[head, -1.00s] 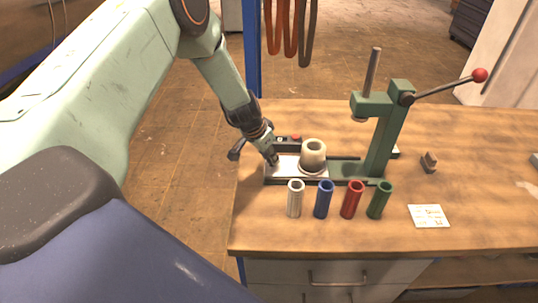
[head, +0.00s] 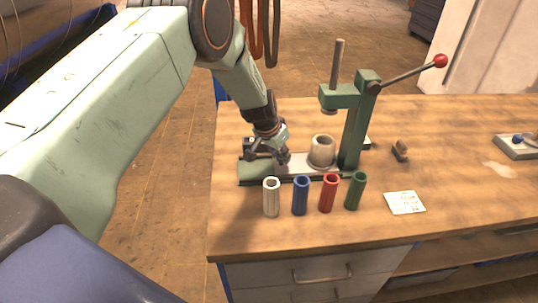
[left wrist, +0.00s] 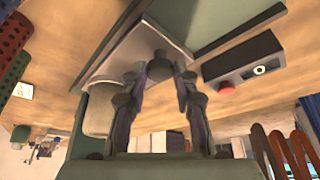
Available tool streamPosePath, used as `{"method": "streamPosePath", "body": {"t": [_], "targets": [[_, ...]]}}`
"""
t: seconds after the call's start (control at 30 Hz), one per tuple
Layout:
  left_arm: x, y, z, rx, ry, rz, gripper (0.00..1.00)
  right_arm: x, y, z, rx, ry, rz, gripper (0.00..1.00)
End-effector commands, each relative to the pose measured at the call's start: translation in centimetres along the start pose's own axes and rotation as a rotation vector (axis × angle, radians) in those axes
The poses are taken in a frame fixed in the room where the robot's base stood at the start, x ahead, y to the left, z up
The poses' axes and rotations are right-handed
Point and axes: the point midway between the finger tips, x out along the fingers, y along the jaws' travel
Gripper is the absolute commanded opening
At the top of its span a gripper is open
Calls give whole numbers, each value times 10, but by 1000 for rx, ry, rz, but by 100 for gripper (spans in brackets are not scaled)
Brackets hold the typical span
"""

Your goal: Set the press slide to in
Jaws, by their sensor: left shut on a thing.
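The green arbor press (head: 353,135) stands on the bench, with its ram (head: 328,110) above. The pale metal slide (head: 297,168) lies on the press's green base (head: 255,180) and carries a cream cup (head: 322,152). The cup is close to the column, about below the ram; I cannot tell if it is exactly centred. The left end of the base is bare. My left gripper (head: 284,158) is at the slide's left end. In the left wrist view its fingers (left wrist: 160,80) are shut on the slide's dark knob (left wrist: 160,64). My right gripper is not in view.
White (head: 271,197), blue (head: 301,195), red (head: 328,193) and green (head: 356,191) tubes stand in front of the base. A dark box with a red button (left wrist: 227,88) is behind it. The press lever (head: 410,74) points up right. A card (head: 405,202) lies front right.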

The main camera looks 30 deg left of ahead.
Motion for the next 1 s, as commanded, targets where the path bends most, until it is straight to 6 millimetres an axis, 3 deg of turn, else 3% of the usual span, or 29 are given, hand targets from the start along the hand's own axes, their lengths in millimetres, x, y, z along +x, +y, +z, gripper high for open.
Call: {"method": "streamPosePath", "body": {"t": [0.23,0.27,0.5,0.83,1.0], "targets": [[0,2,-1,3,1,1,0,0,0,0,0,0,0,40],[0,2,-1,3,1,1,31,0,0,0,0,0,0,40],[0,2,-1,3,0,2,52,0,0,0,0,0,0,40],[-3,1,-1,2,0,2,52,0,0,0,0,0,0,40],[-22,1,-2,1,1,2,52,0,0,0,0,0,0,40]]}}
